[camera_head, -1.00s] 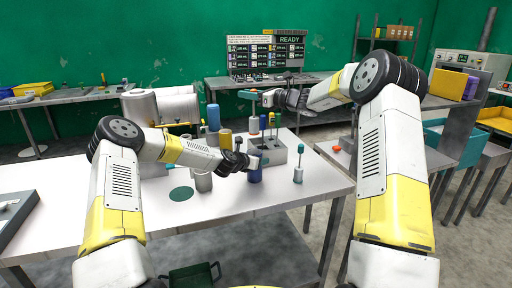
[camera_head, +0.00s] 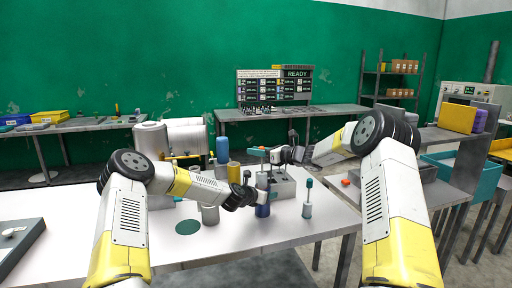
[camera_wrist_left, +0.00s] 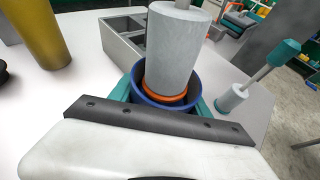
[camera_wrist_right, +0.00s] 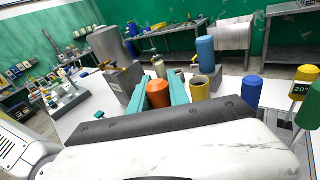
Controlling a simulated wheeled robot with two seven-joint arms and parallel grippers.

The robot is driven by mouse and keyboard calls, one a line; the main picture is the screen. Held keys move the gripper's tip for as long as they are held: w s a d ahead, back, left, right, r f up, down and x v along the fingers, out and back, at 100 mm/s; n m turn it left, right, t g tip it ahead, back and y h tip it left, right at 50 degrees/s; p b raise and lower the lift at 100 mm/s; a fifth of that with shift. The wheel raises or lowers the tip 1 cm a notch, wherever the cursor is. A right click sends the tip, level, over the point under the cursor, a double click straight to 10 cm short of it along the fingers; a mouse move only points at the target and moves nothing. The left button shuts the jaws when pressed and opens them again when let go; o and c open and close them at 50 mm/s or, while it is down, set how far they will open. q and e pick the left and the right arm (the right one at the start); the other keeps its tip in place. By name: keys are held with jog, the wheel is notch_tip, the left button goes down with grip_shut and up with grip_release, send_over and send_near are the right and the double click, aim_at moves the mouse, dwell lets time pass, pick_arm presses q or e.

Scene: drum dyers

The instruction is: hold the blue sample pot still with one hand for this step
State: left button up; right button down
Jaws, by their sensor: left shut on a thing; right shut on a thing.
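The blue sample pot (camera_head: 262,211) stands upright on the white table (camera_head: 240,236). My left gripper (camera_head: 256,200) is shut around it. In the left wrist view the pot's blue rim (camera_wrist_left: 190,103) shows between the teal fingers. A grey cylindrical tool (camera_wrist_left: 172,50) with an orange ring at its lower end stands in the pot's mouth; how deep it reaches is hidden. My right gripper (camera_head: 265,152) is above the pot, shut on the tool's orange top (camera_wrist_right: 158,94), which shows between its fingers in the right wrist view.
A grey compartment block (camera_head: 284,188) stands just behind the pot. A white pot with a teal-topped stick (camera_head: 307,210) is to the right. A grey cylinder (camera_head: 210,214), a yellow cylinder (camera_head: 234,173) and a blue bottle (camera_head: 222,150) stand left. A green disc (camera_head: 187,227) lies in front.

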notch_tip(320, 180, down, 11)
dwell(1.0)
jog(key=c, duration=1.8)
grip_release()
grip_shut()
jog(key=shift+r, duration=0.2)
